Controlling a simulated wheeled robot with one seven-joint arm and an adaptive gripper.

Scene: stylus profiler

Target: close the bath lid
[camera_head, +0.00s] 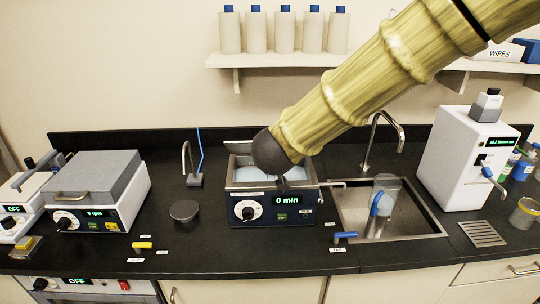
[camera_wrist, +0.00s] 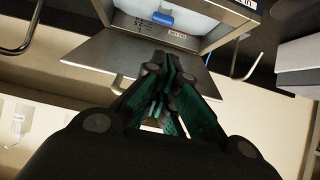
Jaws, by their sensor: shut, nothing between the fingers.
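The bath (camera_head: 272,212) stands in the middle of the counter, with a dark front panel, a white dial and a display reading 0 min. Its top is open, and pale liquid shows inside. The lid (camera_wrist: 100,57) is a grey metal plate in the wrist view, raised at the bath's rear edge. My gripper (camera_wrist: 163,70) is shut and empty, with its fingertips overlapping the lid in the picture; I cannot tell whether they touch. A blue object (camera_wrist: 163,18) shows at the bath's opening.
A sink (camera_head: 400,222) with a tap (camera_head: 378,120) lies right of the bath. A hooked tap (camera_head: 187,160) and a dark round pot (camera_head: 184,211) are at its left. A shelf (camera_head: 270,60) with bottles hangs above. A white instrument (camera_head: 465,160) stands at right.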

